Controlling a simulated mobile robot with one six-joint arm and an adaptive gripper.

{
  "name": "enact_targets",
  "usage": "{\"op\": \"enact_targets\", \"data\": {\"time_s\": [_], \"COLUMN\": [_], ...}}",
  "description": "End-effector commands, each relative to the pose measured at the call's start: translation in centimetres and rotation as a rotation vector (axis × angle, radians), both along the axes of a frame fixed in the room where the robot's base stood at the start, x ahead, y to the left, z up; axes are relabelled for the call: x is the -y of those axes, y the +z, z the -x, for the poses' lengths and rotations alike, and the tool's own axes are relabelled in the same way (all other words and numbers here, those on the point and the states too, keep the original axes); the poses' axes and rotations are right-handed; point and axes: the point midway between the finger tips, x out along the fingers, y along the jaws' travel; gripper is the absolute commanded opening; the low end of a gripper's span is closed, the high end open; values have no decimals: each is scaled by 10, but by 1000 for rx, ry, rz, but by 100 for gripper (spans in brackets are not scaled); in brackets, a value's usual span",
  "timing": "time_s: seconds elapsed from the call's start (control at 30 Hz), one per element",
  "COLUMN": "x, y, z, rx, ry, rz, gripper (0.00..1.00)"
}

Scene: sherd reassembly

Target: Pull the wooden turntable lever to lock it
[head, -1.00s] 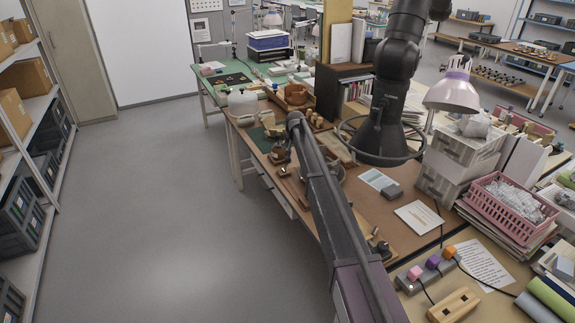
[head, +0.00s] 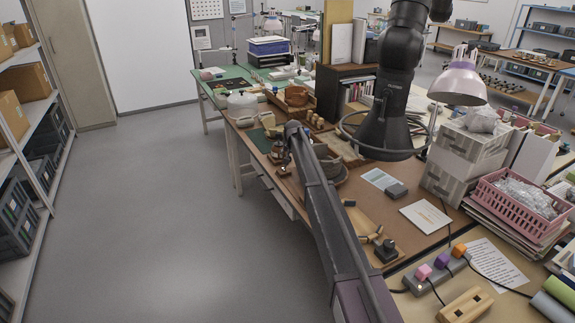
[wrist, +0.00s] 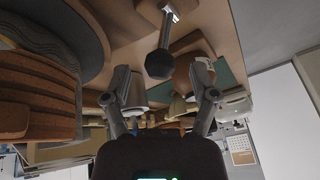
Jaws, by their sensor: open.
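In the wrist view, my gripper (wrist: 162,82) is open, with one finger on each side of a dark faceted knob (wrist: 159,64). The knob sits on the end of a metal lever rod (wrist: 166,32) that comes from a wooden block. I cannot tell whether the fingers touch the knob; gaps show on both sides. A round grey turntable disc (wrist: 75,22) shows at upper left, with a ribbed terracotta piece (wrist: 38,95) near it. In the head view, my gripper (head: 282,152) is partly hidden by my arm, which also covers much of the turntable (head: 338,172).
The floor (head: 180,220) left of the bench is clear.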

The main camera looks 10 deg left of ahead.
Motion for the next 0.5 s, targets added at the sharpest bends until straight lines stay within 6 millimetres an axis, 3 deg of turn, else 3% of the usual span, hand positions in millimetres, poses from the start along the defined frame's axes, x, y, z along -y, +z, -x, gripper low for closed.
{"op": "enact_targets", "data": {"time_s": [0.2, 0.5], "x": [-2, -4], "y": [-17, -23], "z": [-7, -10], "rx": [0, 0], "ry": [0, 0], "rz": [0, 0], "gripper": [76, 76]}}
